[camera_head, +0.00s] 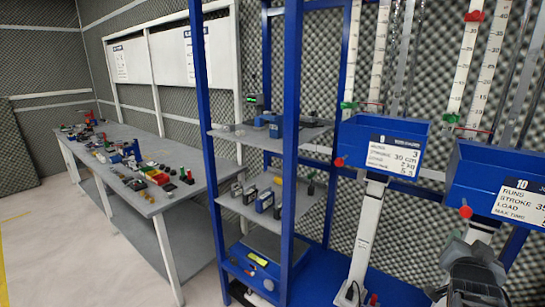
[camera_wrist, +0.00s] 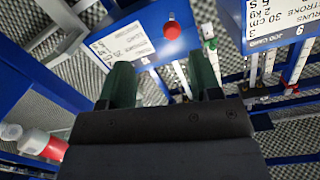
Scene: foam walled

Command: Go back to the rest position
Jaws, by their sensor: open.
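My gripper (camera_wrist: 162,82) shows in the wrist view with its two dark green fingers apart and nothing between them. In the head view, a dark part of my arm shows at the lower right, in front of the blue bin marked 10 (camera_head: 497,180). The fingertips cannot be made out there. In the wrist view, a blue bin with a white label and a red knob (camera_wrist: 172,30) lies beyond the fingers. I cannot tell how far it is from them.
A blue bin (camera_head: 383,140) with a label stands left of the one marked 10. A blue-framed shelf (camera_head: 268,190) holds several small devices. A long grey bench (camera_head: 150,195) with many small items runs along the left. The pale floor (camera_head: 80,265) at front left is clear.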

